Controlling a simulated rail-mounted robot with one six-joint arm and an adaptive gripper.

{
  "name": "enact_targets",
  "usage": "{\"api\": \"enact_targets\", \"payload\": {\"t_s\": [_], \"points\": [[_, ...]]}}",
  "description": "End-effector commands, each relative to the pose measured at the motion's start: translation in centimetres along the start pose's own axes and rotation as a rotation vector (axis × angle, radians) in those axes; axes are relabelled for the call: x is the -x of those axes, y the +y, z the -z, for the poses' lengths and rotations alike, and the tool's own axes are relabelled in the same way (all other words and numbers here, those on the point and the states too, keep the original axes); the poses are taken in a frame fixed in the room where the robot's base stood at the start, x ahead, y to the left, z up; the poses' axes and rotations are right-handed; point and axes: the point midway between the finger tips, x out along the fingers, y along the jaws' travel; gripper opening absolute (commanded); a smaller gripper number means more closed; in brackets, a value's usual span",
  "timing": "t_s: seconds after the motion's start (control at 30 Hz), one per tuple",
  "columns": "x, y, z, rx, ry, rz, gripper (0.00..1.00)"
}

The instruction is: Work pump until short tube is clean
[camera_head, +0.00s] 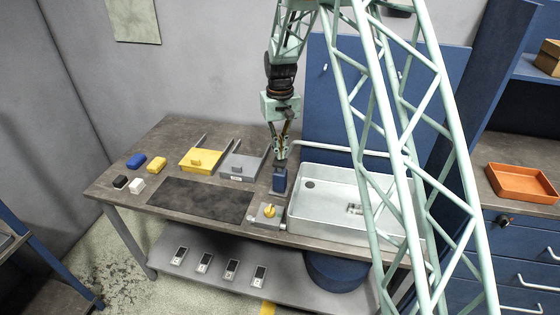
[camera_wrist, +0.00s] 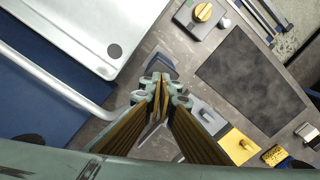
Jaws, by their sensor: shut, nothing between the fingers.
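My gripper (camera_head: 281,154) points down above the workbench, left of the sink tray's back corner, with its fingers shut and empty. It also shows in the wrist view (camera_wrist: 161,83). A dark blue upright block (camera_head: 279,181), possibly the pump, stands just below the fingertips. I cannot tell whether they touch it. In the wrist view a blue-grey part (camera_wrist: 160,64) shows just beyond the fingertips, partly hidden by them. Small grey pieces (camera_head: 355,210) lie in the white sink tray (camera_head: 330,227). I cannot make out which is the short tube, or whether it is clean.
A yellow knob (camera_head: 270,209) on a grey base is in front of the block. A yellow tray (camera_head: 207,157) and grey tray (camera_head: 238,164) are left of it. A dark mat (camera_head: 200,199) lies bare. A rail (camera_head: 340,150) runs behind the sink.

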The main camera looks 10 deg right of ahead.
Motion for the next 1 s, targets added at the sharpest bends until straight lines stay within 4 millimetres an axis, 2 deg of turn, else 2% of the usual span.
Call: {"api": "enact_targets", "payload": {"t_s": [0.37,1.0], "points": [[-0.3,0.0,0.0,0.0,0.0,0.0,0.0],[-2.2,0.0,0.0,0.0,-0.001,0.0,0.0]]}}
